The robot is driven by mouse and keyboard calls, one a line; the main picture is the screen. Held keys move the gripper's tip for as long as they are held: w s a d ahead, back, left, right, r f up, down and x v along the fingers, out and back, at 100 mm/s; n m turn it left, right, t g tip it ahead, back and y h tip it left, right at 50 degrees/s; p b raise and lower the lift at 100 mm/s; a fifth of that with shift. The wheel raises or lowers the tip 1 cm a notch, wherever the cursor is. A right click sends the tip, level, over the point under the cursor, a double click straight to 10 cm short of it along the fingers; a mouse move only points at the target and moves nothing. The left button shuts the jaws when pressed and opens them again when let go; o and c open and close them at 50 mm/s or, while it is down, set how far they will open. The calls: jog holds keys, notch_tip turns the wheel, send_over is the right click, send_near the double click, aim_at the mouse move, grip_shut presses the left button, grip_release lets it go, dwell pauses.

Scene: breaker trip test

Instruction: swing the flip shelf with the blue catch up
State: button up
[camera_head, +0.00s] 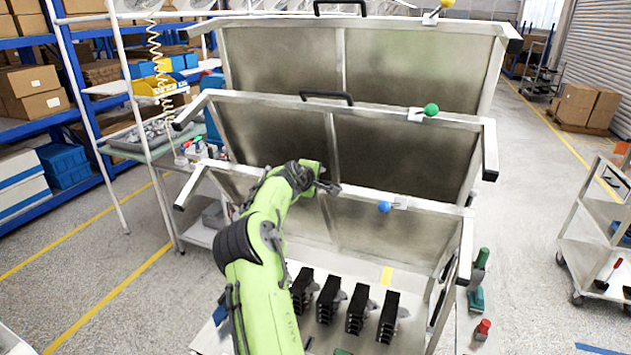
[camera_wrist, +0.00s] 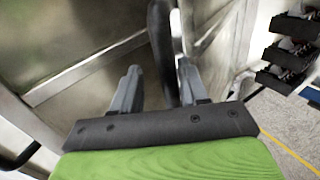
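The flip shelf with the blue catch (camera_head: 384,207) is the lowest of three metal flip shelves. Its panel (camera_head: 390,235) stands steeply tilted in the head view, and the blue ball sits on its top rail, right of centre. My gripper (camera_head: 330,188) is at the top rail, left of the blue catch. In the wrist view, a black handle bar (camera_wrist: 164,50) runs between the two fingers of my gripper (camera_wrist: 158,72). The fingers are apart, with a clear gap on the left of the bar. My gripper hides most of this handle in the head view.
Behind are the shelves with the green catch (camera_head: 431,110) and yellow catch (camera_head: 447,3), both steeply tilted. Several black breaker blocks (camera_head: 328,299) stand on the bench below.

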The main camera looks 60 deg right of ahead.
jog(key=shift+a+r, duration=0.1)
jog(key=shift+a+r, duration=0.1)
jog(key=shift+a, duration=0.15)
jog(key=b+v, duration=0.4)
jog(key=v, duration=1.1)
jog(key=shift+s+b, duration=0.15)
jog(key=shift+b, duration=0.2)
